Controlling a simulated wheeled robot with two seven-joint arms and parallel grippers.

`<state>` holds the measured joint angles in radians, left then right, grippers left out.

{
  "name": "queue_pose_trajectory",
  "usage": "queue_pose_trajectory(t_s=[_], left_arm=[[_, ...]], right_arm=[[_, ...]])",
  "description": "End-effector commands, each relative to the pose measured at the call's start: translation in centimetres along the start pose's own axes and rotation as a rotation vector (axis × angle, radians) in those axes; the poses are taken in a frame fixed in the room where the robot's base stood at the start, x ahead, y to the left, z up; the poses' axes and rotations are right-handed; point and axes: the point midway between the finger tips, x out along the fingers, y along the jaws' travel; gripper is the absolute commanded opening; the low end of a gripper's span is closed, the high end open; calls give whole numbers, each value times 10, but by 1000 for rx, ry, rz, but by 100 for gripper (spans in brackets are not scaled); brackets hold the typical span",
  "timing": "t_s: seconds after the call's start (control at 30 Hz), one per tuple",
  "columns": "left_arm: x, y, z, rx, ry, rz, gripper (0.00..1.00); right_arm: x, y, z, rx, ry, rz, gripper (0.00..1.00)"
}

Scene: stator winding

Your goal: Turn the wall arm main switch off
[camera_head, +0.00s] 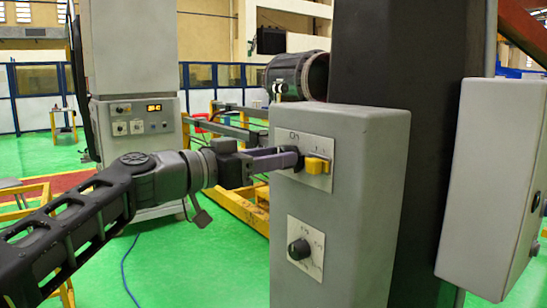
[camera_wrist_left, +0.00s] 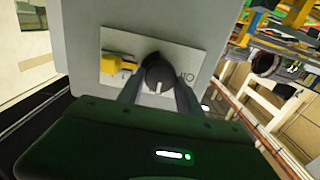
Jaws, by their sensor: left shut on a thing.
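The wall arm main switch is a black round knob (camera_wrist_left: 160,72) with a light pointer mark on a light plate marked ON. The plate (camera_head: 318,146) is on the upper front of a grey box (camera_head: 335,225). My left gripper (camera_head: 282,160) reaches in from the left and is shut on the knob. In the left wrist view its two fingers stand on either side of the knob, and the pointer mark faces the gripper. A yellow piece (camera_head: 317,165) sits on the same plate, to the right of the knob. My right gripper is not in view.
A second black knob (camera_head: 299,249) on its own plate is lower on the grey box. A dark column (camera_head: 410,60) stands behind the box. Another grey box (camera_head: 490,180) is at the right. A cabinet with a control panel (camera_head: 140,122) stands at the left.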

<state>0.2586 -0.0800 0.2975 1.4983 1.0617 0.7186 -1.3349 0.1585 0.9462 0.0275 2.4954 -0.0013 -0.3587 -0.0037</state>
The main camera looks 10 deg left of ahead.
Motion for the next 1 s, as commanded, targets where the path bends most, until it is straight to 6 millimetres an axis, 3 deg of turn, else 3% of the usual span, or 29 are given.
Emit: queue_pose_trajectory(t_s=[0.47, 1.0], left_arm=[[0, 0, 1, -122, 1, 0, 1], [0, -3, 1, -582, 1, 0, 1]], right_arm=[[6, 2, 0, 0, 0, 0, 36], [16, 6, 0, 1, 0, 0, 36]])
